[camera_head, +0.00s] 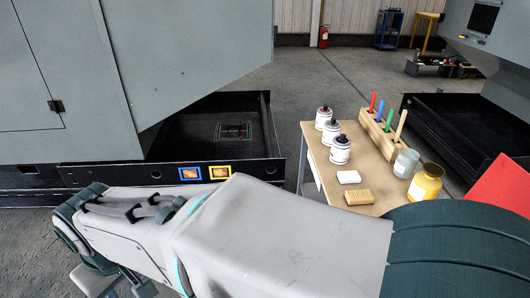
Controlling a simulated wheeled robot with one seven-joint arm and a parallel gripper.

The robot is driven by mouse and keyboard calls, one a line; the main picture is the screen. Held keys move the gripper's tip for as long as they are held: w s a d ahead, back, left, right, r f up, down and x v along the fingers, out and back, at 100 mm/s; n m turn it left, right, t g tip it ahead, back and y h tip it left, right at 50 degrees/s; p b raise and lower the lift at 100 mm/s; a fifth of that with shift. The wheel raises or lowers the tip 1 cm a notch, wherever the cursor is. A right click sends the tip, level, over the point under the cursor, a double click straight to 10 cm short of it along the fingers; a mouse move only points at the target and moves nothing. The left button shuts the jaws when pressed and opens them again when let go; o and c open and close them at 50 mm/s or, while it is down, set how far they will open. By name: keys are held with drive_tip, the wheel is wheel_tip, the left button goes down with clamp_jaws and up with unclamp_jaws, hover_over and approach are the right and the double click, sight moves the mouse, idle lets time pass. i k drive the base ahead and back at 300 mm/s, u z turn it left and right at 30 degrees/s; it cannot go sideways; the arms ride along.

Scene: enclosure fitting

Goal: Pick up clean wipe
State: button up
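A small white folded pad (348,177), which looks like the clean wipe, lies flat on the wooden table (318,160). It sits just behind a tan ribbed block (359,198) and in front of the paint cans. My arm stretches across the lower part of the view, to the left of the table. My gripper (112,288) shows only partly at the bottom left edge, pointing down and well away from the white pad. Its fingertips are cut off, so I cannot tell its opening or whether it holds anything.
Several white cans (340,150), a wooden rack (385,135) of coloured sticks, a grey jar (406,162) and a yellow jar (426,182) crowd the table. A black tray (272,130) with machine panels stands at the left. A red panel (503,185) is at the right.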

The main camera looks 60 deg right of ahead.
sight(344, 177)
drive_tip(key=i, duration=1.75)
drive_tip(key=z, duration=4.15)
drive_tip(key=i, duration=1.65)
